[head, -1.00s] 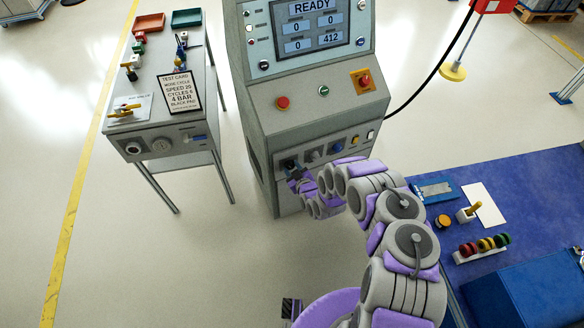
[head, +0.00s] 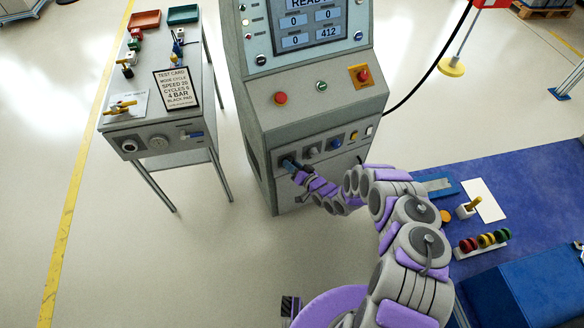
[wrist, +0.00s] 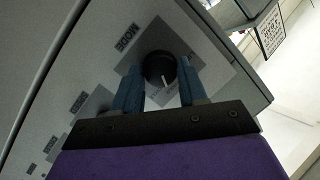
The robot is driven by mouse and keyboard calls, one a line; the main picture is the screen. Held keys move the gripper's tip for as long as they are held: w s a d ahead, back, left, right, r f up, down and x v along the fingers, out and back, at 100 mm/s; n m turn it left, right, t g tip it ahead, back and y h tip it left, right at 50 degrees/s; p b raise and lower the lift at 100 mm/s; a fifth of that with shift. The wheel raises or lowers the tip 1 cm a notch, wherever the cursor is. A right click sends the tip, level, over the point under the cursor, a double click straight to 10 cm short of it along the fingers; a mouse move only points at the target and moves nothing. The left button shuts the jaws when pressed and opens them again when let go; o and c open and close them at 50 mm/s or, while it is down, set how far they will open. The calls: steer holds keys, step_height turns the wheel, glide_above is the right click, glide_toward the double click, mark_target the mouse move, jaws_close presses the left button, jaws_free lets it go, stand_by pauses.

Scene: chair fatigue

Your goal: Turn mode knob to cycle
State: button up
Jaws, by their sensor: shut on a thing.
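The mode knob (wrist: 160,68) is a dark round knob on a grey plate marked MODE (wrist: 126,36) in the wrist view. Its white pointer line faces toward the lower part of that view. My gripper (wrist: 163,78) has its two blue fingers on either side of the knob and is shut on it. In the head view my gripper (head: 291,164) is at the left end of the control row on the machine's lower front, and it hides the knob there. The position names around the knob are not readable.
The grey machine (head: 262,125) has a screen, a red button (head: 281,98) and a red stop on yellow (head: 363,76). More controls sit right of my gripper. A side table (head: 120,95) holds a test card (head: 176,90) listing mode cycle. A blue mat (head: 540,180) lies at right.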

steer(key=shift+d+f+m+t+y+b, duration=0.15)
steer(key=shift+m+y+b, duration=0.1)
steer(key=shift+m, duration=0.7)
steer(key=shift+a+f+m+t+y+b, duration=0.15)
steer(key=shift+m+y, duration=0.15)
steer(key=shift+m, duration=0.7)
steer(key=shift+d+f+m+y+b, duration=0.15)
steer(key=shift+m+y+b, duration=0.1)
steer(key=shift+m, duration=0.7)
steer(key=o, duration=0.9)
steer(key=shift+w, duration=0.1)
steer(key=shift+o, duration=0.8)
steer(key=shift+r, duration=0.15)
steer(key=p+v, duration=0.3)
steer(key=v, duration=1.4)
steer(key=shift+d+f, duration=0.25)
steer(key=shift+f, duration=0.05)
